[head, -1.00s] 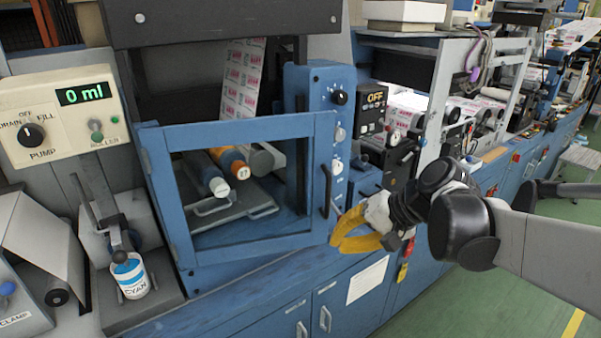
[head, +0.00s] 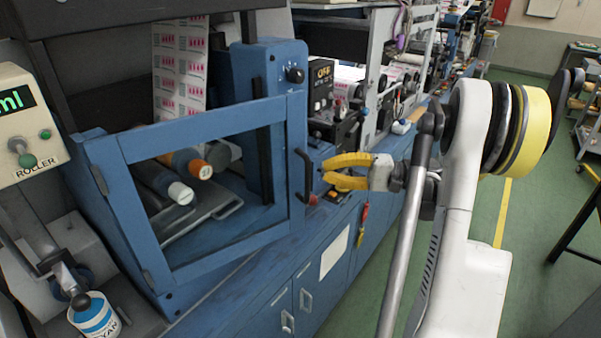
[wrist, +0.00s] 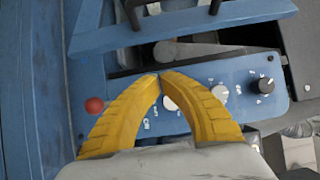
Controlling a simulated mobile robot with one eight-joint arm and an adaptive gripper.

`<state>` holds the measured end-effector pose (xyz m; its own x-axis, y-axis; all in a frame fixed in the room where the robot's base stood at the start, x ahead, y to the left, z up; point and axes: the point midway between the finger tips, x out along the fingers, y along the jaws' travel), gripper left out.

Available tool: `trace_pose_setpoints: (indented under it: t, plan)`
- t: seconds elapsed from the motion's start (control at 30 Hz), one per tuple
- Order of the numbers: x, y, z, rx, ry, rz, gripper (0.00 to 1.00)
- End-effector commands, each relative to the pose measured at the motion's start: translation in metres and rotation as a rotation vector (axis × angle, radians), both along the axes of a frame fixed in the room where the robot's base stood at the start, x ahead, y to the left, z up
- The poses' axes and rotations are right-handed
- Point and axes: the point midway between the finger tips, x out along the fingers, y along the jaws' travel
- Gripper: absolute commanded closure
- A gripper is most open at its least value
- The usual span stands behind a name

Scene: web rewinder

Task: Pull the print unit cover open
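The print unit cover (head: 215,253) is a blue frame around an open window, at the front of the blue print unit in the head view. A dark upright handle (head: 305,176) is on its right edge. I cannot tell whether the cover is fully closed or slightly ajar. My gripper (head: 325,173) has yellow curved fingers and is just right of the handle, apparently not around it. In the wrist view its fingertips (wrist: 160,77) meet or nearly meet, with nothing visible between them. A blue bar of the cover (wrist: 250,14) and dark handle parts lie beyond the tips.
A blue knob panel (wrist: 245,92) with a red button (wrist: 94,105) lies behind the fingers. Rollers (head: 180,192) show through the window. A cyan can (head: 93,316) stands lower left.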

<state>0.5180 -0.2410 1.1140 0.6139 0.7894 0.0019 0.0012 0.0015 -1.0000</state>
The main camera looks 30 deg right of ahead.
Motion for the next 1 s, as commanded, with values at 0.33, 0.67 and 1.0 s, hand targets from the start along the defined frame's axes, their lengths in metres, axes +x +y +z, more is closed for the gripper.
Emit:
trace_pose_setpoints:
  t: [0.33,0.67,1.0]
  plan:
    - [0.043,0.058,-0.003,-0.002,0.001,0.005,1.0]
    - [0.023,0.07,-0.002,-0.002,0.001,-0.001,1.0]
    - [0.015,0.07,0.0,-0.001,0.002,0.0,1.0]
